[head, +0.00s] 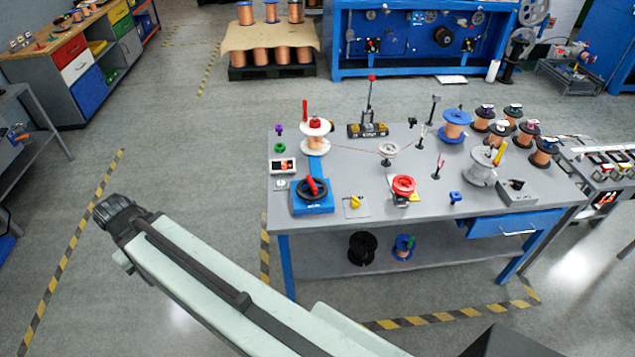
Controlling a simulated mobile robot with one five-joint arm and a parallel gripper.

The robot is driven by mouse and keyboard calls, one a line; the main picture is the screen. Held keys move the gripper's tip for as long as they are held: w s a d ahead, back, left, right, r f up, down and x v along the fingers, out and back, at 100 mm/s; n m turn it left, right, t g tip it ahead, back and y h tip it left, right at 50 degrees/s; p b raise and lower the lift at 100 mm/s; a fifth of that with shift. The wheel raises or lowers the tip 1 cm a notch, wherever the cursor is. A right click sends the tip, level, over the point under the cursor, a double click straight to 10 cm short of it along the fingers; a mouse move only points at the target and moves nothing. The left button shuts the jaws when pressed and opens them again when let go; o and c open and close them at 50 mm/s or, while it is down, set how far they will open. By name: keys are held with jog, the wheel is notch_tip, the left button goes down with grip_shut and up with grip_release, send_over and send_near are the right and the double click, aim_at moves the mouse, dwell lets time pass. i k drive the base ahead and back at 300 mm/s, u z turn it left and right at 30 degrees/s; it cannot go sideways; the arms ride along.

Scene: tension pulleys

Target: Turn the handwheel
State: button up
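The handwheel (326,190) is a black wheel with a red handle on top. It sits on a blue base (313,208) at the front left of the grey workbench (345,225). My pale arm reaches from the bottom of the head view toward the left and ends in a dark joint, left of the bench and well apart from the handwheel. No gripper fingers show, so I cannot see my gripper.
A white spool (314,146) with a red top stands behind the handwheel. A red-topped part (404,186) and a blue-flanged copper spool (455,124) share the bench. Open floor (190,170) lies left of the bench, marked with yellow-black tape.

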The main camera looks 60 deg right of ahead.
aim_at(312, 189)
jog(key=z, duration=2.45)
jog(key=k, duration=0.9)
jog(key=u, duration=1.55)
jog(key=i, duration=1)
jog(key=z, duration=0.05)
